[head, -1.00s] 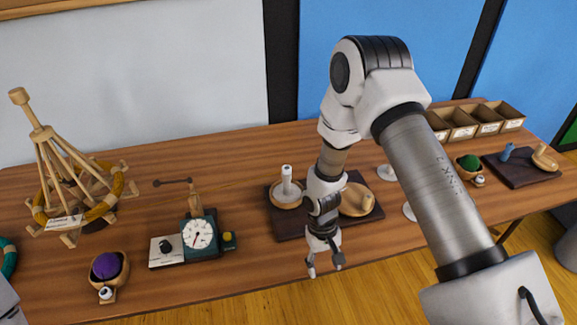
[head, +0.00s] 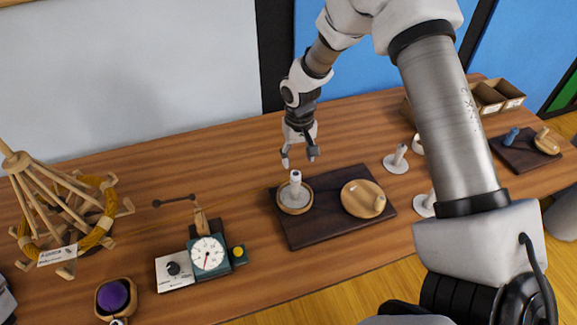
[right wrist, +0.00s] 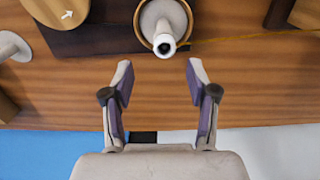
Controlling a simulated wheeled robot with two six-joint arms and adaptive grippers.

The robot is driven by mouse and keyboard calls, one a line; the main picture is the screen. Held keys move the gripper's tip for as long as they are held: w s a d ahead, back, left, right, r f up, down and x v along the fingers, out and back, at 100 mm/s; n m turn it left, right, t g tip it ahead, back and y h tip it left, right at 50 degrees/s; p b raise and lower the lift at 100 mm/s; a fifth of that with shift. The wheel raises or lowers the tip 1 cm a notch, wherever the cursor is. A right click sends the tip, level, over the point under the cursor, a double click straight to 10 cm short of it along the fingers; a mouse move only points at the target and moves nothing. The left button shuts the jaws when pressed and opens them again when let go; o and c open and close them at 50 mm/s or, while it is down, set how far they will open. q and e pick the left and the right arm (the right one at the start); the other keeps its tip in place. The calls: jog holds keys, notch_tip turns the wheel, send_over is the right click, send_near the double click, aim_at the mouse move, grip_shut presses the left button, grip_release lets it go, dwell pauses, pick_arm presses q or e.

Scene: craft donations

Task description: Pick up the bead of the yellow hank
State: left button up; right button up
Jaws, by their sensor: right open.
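The yellow hank (head: 97,232) hangs around the wooden swift at the left in the head view. A white post (head: 295,186) stands on a round wooden base on the dark board; its pale tip with a dark hole (right wrist: 164,46) shows in the right wrist view. I cannot tell whether this tip is a separate bead. A thin yellow strand (right wrist: 250,35) runs from the right towards the post. My right gripper (head: 299,160) is open and empty, just behind and above the post; in the wrist view its fingertips (right wrist: 159,75) point towards the tip without touching it.
A dark board (head: 325,226) carries the post and a round wooden crank (head: 361,200). A dial device (head: 208,255) stands left of it, and a bowl with a purple ball (head: 113,296) at the front left. White stands (head: 396,162) are to the right. The table behind the board is clear.

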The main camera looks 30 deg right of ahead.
aim_at(296, 171)
jog(key=shift+s+a+f+p, duration=0.2)
jog(key=shift+s+f+p, duration=0.45)
jog(key=shift+s+f, duration=0.1)
jog(key=f, duration=0.1)
jog(key=w+f, duration=0.1)
jog(key=f, duration=0.2)
jog(key=shift+w+a+f+p, duration=0.15)
jog(key=shift+w+p, duration=0.1)
jog(key=shift+p, duration=0.15)
jog(key=shift+s, duration=0.15)
jog(key=shift+s+r, duration=0.15)
jog(key=shift+r, duration=0.05)
jog(key=c, duration=0.7)
pick_arm(q)
jog(key=shift+s+r, duration=0.15)
jog(key=shift+r, duration=0.5)
jog(key=shift+s+r, duration=0.15)
jog(key=shift+r, duration=0.45)
pick_arm(e)
jog(key=shift+c, duration=0.3)
jog(key=shift+c, duration=0.4)
